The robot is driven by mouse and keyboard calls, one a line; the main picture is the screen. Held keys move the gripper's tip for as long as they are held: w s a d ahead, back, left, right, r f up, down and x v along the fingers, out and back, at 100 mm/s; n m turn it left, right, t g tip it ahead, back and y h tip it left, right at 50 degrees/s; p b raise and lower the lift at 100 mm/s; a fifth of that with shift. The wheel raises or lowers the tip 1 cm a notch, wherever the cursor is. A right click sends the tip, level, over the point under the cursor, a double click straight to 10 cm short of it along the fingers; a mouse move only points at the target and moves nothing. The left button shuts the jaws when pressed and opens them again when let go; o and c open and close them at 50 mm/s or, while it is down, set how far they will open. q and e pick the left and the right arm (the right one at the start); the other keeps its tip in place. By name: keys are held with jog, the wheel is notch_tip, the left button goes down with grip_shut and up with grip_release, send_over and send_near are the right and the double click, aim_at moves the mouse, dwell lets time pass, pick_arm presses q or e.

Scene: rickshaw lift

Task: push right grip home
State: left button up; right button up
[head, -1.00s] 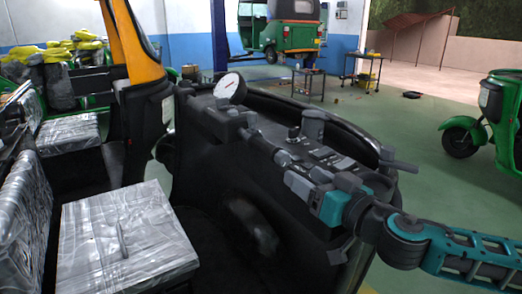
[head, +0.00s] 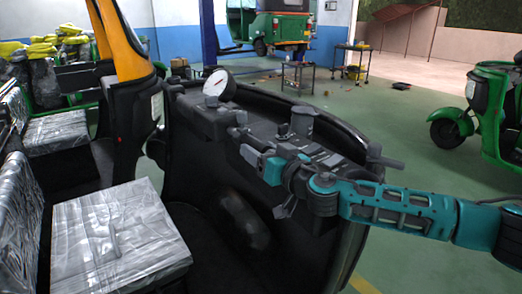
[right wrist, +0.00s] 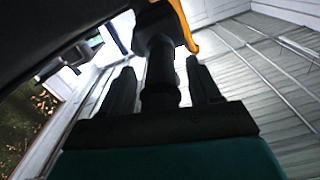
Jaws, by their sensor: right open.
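The right grip, a dark ribbed cylinder (right wrist: 160,75), shows in the right wrist view with a wider dark block at its far end. In the head view, the dark handlebar part (head: 241,133) runs along the top of the black dash toward the white round gauge (head: 219,86). My right gripper (head: 250,154) is at the near end of this part, with its teal body behind. In the right wrist view its two dark fingers (right wrist: 161,92) are apart, one on each side of the grip. Whether they touch it cannot be told. My left gripper is out of view.
The black rickshaw front (head: 205,180) fills the middle. A silver-covered seat (head: 120,235) is at the lower left, beside a yellow pillar (head: 122,45). A green rickshaw (head: 492,110) stands at right. The floor between is mostly clear.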

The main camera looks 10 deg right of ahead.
jog(key=shift+w, duration=0.15)
grip_shut()
dwell(0.6)
